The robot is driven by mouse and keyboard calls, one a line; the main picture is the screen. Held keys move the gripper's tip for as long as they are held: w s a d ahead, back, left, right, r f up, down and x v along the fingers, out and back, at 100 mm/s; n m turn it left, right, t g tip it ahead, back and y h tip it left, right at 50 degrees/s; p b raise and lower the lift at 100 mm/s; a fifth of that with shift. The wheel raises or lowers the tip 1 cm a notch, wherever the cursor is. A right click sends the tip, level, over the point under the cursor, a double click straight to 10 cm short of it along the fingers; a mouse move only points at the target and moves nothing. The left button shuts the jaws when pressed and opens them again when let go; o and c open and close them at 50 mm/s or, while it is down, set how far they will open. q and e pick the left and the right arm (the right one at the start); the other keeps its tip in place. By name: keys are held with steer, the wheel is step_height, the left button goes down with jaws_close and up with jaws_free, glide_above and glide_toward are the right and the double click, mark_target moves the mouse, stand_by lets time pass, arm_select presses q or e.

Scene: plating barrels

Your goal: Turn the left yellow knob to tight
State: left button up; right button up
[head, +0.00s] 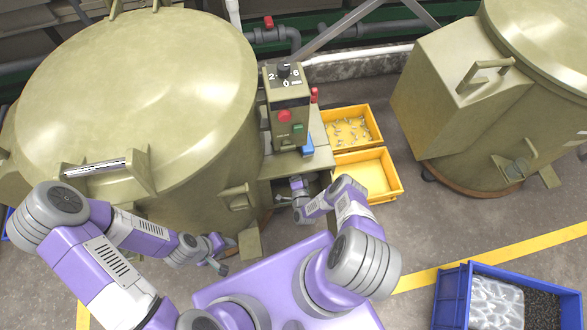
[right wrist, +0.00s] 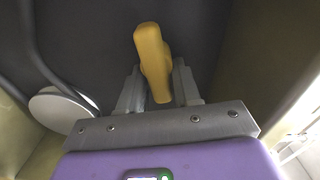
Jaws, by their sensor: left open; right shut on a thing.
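A yellow knob (right wrist: 150,50) with an elongated handle shows in the right wrist view, against a dark surface. My right gripper (right wrist: 158,88) is shut on it, one finger on each side of its lower part. In the head view my right arm reaches into the open space under the control box, and the knob is hidden there. No second yellow knob shows, so I cannot tell from these frames whether this is the left one. My left gripper (head: 219,266) is open and empty, low in front of the large olive barrel (head: 140,90).
The control box (head: 289,100) has a black dial, a red button and a green button. Two yellow bins (head: 398,188) stand right of it, one holding small metal parts. A second olive barrel (head: 470,150) stands at right, and a blue crate (head: 450,300) at lower right.

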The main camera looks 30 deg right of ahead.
steer(key=shift+s+a+f+m, duration=0.1)
steer(key=shift+a+f+m, duration=0.15)
steer(key=shift+m, duration=0.65)
steer(key=o, duration=0.8)
steer(key=shift+c, duration=0.2)
steer(key=shift+o, duration=1.2)
steer(key=shift+d, duration=0.1)
